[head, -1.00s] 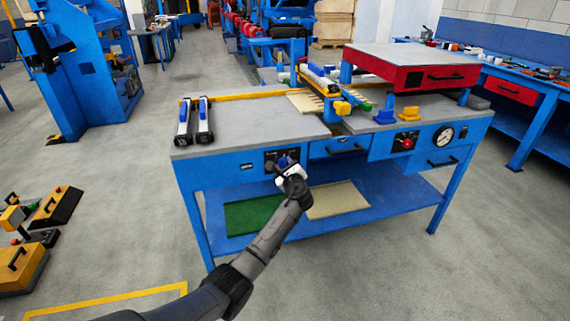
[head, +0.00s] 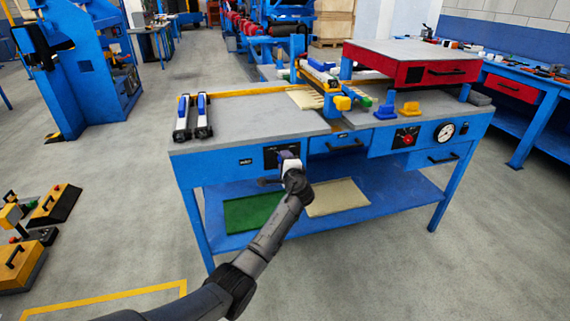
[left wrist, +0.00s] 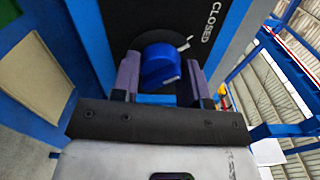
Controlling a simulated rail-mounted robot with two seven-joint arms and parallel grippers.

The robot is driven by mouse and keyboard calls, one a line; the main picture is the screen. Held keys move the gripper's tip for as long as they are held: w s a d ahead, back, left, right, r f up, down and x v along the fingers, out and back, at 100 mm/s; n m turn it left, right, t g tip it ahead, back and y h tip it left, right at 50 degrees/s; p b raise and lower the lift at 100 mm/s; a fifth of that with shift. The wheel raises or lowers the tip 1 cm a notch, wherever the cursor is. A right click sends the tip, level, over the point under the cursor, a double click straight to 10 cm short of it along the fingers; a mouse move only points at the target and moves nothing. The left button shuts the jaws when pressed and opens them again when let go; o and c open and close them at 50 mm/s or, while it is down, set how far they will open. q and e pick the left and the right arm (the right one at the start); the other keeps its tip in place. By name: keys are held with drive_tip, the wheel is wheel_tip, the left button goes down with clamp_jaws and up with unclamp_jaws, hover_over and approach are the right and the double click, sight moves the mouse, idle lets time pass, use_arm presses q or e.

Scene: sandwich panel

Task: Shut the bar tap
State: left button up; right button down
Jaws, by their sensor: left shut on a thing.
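The blue bar tap knob (left wrist: 160,66) sits on a black panel on the bench front, with a thin white pointer beside it. The word CLOSED is printed on the panel to its right in the left wrist view. My left gripper (left wrist: 163,78) is shut on the knob, one finger on each side. In the head view my left gripper (head: 287,157) is at the black panel (head: 271,155) on the blue bench front and hides the knob. My right gripper is in neither view.
The blue bench (head: 215,172) has a drawer (head: 343,146), a red knob (head: 407,140) and a gauge (head: 444,132) right of the panel. A lower shelf (head: 385,190) holds a green sheet (head: 252,213) and a beige one (head: 337,198). Floor in front is clear.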

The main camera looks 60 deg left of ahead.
use_arm(q)
drive_tip(key=shift+n, duration=0.6)
drive_tip(key=o, duration=0.9)
drive_tip(key=shift+d, duration=0.15)
drive_tip(key=p+v, duration=0.5)
drive_tip(key=v, duration=0.8)
drive_tip(key=shift+s+d, duration=0.15)
drive_tip(key=shift+d, duration=0.15)
